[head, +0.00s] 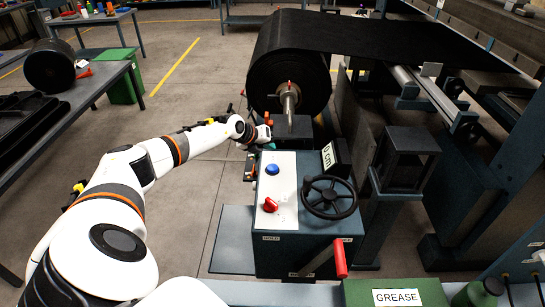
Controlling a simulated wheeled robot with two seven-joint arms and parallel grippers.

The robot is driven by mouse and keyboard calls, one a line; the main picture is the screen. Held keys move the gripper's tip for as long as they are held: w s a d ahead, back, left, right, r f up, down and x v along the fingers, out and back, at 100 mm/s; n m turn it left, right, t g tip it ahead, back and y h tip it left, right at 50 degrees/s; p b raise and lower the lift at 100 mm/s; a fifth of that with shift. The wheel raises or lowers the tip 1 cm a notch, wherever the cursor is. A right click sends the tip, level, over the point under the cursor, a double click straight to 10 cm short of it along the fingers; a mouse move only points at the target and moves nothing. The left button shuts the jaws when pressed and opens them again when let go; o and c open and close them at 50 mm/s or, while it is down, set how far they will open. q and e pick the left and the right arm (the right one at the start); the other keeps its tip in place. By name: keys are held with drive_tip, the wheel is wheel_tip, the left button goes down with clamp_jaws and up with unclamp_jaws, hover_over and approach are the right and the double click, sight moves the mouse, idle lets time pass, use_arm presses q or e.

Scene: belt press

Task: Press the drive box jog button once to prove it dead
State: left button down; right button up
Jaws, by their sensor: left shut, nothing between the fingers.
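A blue-grey control box (300,248) with a pale top panel (286,182) stands right of centre. A round blue button (272,169) sits on the panel, with a red switch knob (270,205) nearer me. Small labels on the box are too small to read, so I cannot tell for sure which control is the jog button. My left gripper (268,146) is shut and empty at the far end of the panel, just beyond the blue button and apart from it. A teal spot shows at its tip. My right gripper is out of view.
A black handwheel (331,197) and a red-handled lever (340,258) are on the box's right side. A big black belt roll (290,70) stands behind. A green GREASE box (397,292) is at the front edge.

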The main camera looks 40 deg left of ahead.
use_arm(q)
drive_tip(key=b, duration=0.4)
hover_over(273, 166)
drive_tip(key=s, duration=0.2)
wheel_tip(273, 166, down, 5)
drive_tip(key=shift+w+a+r, duration=0.1)
drive_tip(key=shift+a+r, duration=0.05)
drive_tip(key=shift+f+b, duration=0.45)
drive_tip(key=shift+f, duration=0.5)
drive_tip(key=shift+f, duration=0.15)
idle(0.4)
drive_tip(key=shift+f, duration=0.3)
drive_tip(key=shift+f+b, duration=0.5)
drive_tip(key=shift+f, duration=0.1)
idle(0.8)
drive_tip(key=shift+r, duration=0.1)
drive_tip(key=shift+r+p, duration=0.85)
drive_tip(key=shift+p, duration=0.15)
